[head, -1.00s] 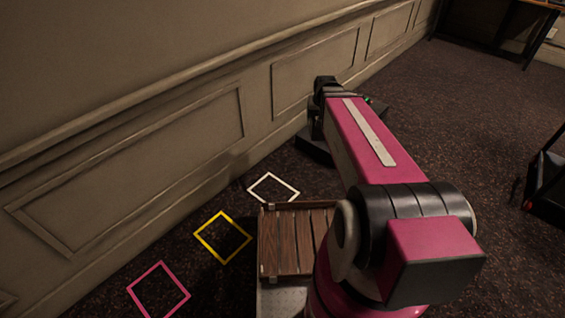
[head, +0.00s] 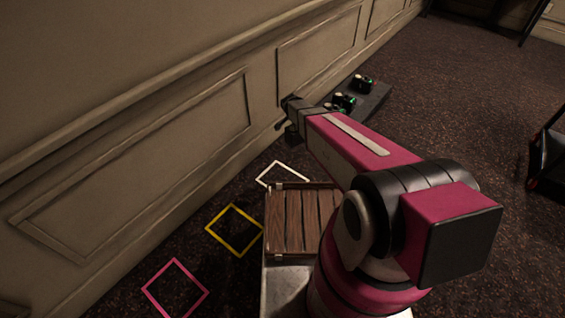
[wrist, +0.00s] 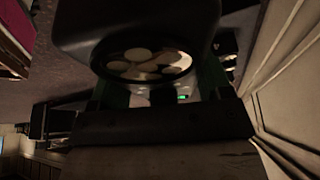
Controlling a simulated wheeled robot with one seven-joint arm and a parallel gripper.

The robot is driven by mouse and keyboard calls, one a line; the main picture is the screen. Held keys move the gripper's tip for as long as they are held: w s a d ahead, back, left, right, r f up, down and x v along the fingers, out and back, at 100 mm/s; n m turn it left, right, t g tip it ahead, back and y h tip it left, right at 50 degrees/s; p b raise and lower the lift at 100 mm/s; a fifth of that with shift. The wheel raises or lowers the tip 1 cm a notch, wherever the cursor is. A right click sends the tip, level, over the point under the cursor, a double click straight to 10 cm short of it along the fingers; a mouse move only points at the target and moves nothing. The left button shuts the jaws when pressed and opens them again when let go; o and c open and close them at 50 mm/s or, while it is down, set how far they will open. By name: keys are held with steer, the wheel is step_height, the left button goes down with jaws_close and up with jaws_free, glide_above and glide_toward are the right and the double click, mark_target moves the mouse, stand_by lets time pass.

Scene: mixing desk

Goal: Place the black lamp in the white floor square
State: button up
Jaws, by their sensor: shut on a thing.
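The white floor square (head: 284,175) is an outline on the dark carpet, partly hidden by the wooden deck in front of it. My gripper (head: 291,112) is small and dark in the head view, beyond the square and close to the panelled wall. It is shut on the black lamp (wrist: 135,30), which fills the upper middle of the wrist view with its round face of pale discs. In the head view, the lamp is hard to tell apart from the dark gripper.
A yellow floor square (head: 234,230) and a pink one (head: 175,288) lie nearer on the left. A low dark slab (head: 372,103) with several small green-lit items stands right of the gripper. The wall (head: 130,120) runs along the left. Open carpet lies right.

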steer(key=a+f+m+g, duration=0.1)
steer(key=a+f+m, duration=0.2)
steer(key=f, duration=0.7)
steer(key=s+a+f+m+g, duration=0.1)
steer(key=a+f+m, duration=0.2)
steer(key=f, duration=0.7)
steer(key=s+a+f+m+g, duration=0.1)
steer(key=a+f+m, duration=0.2)
steer(key=f, duration=0.7)
steer(key=shift+f+m+g+h, duration=0.3)
steer(key=shift+m+g, duration=0.1)
steer(key=shift+f, duration=0.55)
steer(key=o, duration=1.8)
steer(key=v, duration=1)
steer(key=shift+a+r, duration=0.1)
steer(key=shift+r, duration=0.25)
